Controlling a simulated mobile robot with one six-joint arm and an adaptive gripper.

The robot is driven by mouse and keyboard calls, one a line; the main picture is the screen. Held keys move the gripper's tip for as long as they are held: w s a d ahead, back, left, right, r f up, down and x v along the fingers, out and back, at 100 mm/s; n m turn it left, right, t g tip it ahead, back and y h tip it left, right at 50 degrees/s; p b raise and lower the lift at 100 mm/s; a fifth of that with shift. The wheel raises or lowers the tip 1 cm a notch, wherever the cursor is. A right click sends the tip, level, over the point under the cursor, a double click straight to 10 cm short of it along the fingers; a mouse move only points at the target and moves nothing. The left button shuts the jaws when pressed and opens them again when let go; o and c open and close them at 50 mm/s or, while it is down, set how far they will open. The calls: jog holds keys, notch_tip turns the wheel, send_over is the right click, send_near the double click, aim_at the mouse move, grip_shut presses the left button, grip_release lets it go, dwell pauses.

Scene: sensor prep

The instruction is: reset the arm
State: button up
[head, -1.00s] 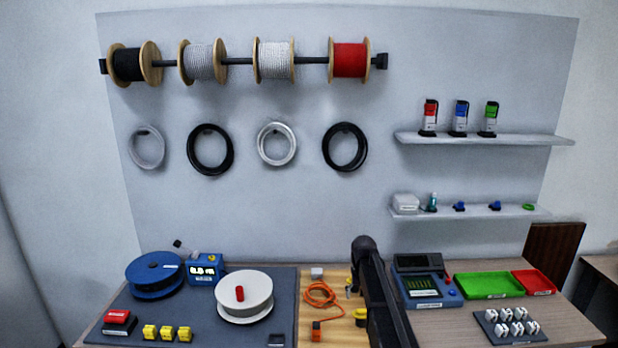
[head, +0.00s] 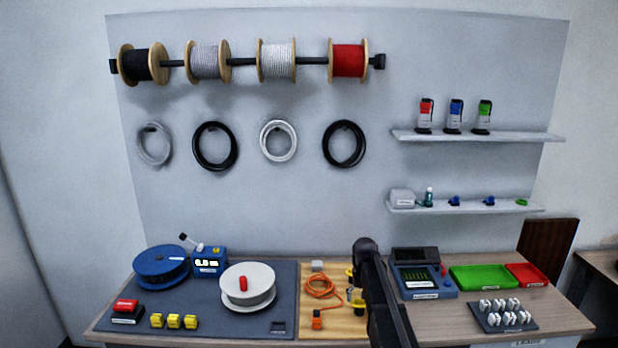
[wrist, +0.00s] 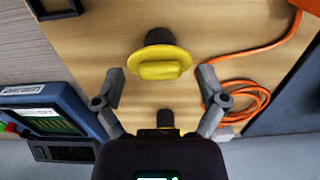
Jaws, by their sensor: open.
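My arm (head: 378,290) rises in front of the workbench in the head view, at the right edge of the wooden board (head: 333,327). My gripper (wrist: 157,88) shows in the wrist view with its two fingers spread wide and nothing between the tips. A yellow-topped black part (wrist: 160,65) stands on the board just beyond the fingertips, apart from them. A second yellow part (wrist: 165,117) is mostly hidden behind the gripper body. In the head view, yellow parts (head: 358,303) show just left of my arm.
An orange cable (head: 320,287) lies coiled on the board. Left is a dark mat (head: 215,322) with a blue reel (head: 161,267) and white reel (head: 247,287). Right are a blue device (head: 423,275), a green tray (head: 484,277), a red tray (head: 527,274) and a rack of white parts (head: 502,316).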

jog(key=s, duration=2.8)
